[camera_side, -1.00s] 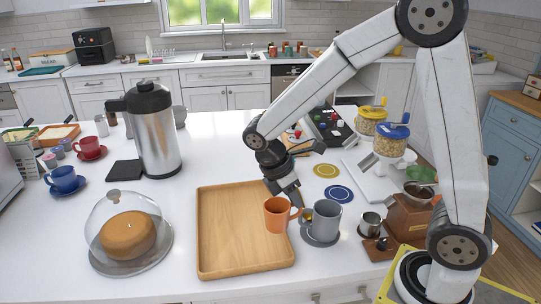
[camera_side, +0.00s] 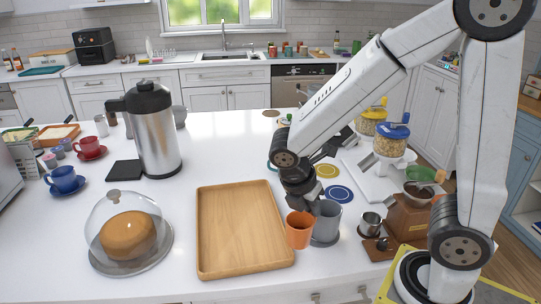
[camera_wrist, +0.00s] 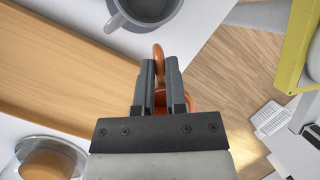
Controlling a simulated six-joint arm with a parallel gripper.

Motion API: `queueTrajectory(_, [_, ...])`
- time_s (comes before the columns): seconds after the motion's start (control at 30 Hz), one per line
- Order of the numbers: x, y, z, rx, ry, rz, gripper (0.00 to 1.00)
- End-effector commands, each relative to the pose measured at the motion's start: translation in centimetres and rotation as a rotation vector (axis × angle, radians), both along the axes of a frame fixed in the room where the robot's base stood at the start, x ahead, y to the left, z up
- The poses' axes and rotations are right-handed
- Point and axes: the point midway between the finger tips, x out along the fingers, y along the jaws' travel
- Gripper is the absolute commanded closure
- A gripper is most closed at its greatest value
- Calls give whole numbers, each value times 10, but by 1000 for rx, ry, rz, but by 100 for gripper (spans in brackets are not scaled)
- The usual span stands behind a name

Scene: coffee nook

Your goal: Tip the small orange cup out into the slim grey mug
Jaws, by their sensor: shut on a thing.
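The small orange cup (camera_side: 299,232) is close to upright in the side view, left of and in front of the slim grey mug (camera_side: 328,214), overlapping its left edge. I cannot tell whether they touch. The mug stands upright on a grey saucer (camera_side: 325,242). My gripper (camera_side: 300,206) is shut on the orange cup. In the wrist view my gripper (camera_wrist: 160,72) has the cup's orange handle (camera_wrist: 158,54) between its fingers, which hide most of the cup. The grey mug (camera_wrist: 146,10) is partly cut off at the top there. The cup's contents are not visible.
An empty wooden tray (camera_side: 240,262) lies left of the cup. A small metal cup (camera_side: 370,224) and a wooden coffee grinder (camera_side: 408,215) stand right of the mug. A glass-domed cake (camera_side: 128,238) is far left.

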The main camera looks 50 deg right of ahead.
Motion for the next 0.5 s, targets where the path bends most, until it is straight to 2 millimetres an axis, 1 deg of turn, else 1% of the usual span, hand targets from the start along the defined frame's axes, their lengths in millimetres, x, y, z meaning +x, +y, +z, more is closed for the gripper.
queueTrajectory(0.5, [-1, -13, 19, 120, -13, -6, 100])
